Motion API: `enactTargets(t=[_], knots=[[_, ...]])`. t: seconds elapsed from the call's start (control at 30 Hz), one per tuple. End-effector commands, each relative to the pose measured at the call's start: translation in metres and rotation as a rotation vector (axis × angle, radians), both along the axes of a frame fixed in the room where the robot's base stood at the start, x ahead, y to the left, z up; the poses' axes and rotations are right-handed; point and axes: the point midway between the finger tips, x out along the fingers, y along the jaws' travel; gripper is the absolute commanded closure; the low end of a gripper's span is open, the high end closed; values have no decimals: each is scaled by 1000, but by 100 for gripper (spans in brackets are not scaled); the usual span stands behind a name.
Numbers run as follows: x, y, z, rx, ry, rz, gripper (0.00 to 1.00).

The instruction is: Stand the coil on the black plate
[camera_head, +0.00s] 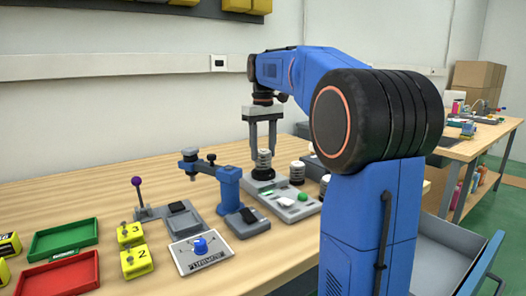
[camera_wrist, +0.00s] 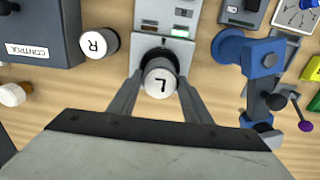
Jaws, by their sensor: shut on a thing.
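My gripper (camera_head: 264,148) points straight down and is shut on a coil (camera_head: 264,160), a short cylinder with white and dark bands. In the wrist view the coil's white top (camera_wrist: 160,83) carries a letter L and sits between the two fingertips (camera_wrist: 160,92). The coil is upright at the end of a grey device. A round black plate (camera_wrist: 152,56) on that device shows partly beneath the coil, and the coil hides the rest. I cannot tell whether the coil touches the plate.
A similar coil marked R (camera_wrist: 97,43) stands beside the device; it shows in the head view (camera_head: 297,172). A box labelled CONTROL (camera_wrist: 45,30) is near it. A blue press-like stand (camera_head: 229,190) stands left of the device. Red (camera_head: 60,277) and green trays (camera_head: 63,238) lie far left.

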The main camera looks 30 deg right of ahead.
Motion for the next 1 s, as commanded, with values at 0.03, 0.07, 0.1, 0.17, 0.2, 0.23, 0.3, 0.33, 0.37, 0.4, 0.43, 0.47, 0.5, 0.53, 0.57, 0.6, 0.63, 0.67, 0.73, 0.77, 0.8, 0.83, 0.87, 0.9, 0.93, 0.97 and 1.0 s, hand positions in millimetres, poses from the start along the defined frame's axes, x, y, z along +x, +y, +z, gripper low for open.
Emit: enactTargets(t=[0.03,0.07,0.1,0.17,0.2,0.23,0.3,0.33,0.37,0.4,0.43,0.47,0.5,0.53,0.57,0.6,0.63,0.67,0.73,0.77,0.8,0.83,0.87,0.9,0.93,0.97,1.0], knots=[[0,0,-2,0,-1,0,72],[0,0,-3,-1,-2,0,72],[0,0,-4,-1,-2,0,72],[0,0,-4,-1,-2,0,72],[0,0,-4,-1,-2,0,72],[0,0,-4,-1,-2,0,72],[0,0,-4,-1,-2,0,72],[0,0,-4,-1,-2,0,72],[0,0,-5,-1,-2,0,72],[0,0,-6,0,-1,0,72],[0,0,-7,0,-1,0,72],[0,0,-7,0,-1,0,72],[0,0,-8,0,-1,0,72],[0,0,-9,0,-1,0,72],[0,0,-10,0,-1,0,72],[0,0,-11,0,-1,0,72],[0,0,-10,0,-1,0,48],[0,0,-10,0,-1,0,41],[0,0,-10,0,-1,0,37],[0,0,-10,0,-1,0,37],[0,0,-10,0,-1,0,37],[0,0,-10,0,-1,0,37],[0,0,-10,0,-1,0,37],[0,0,-10,0,-1,0,37],[0,0,-10,0,-1,0,37],[0,0,-10,0,-1,0,37],[0,0,-9,0,-1,0,37]])
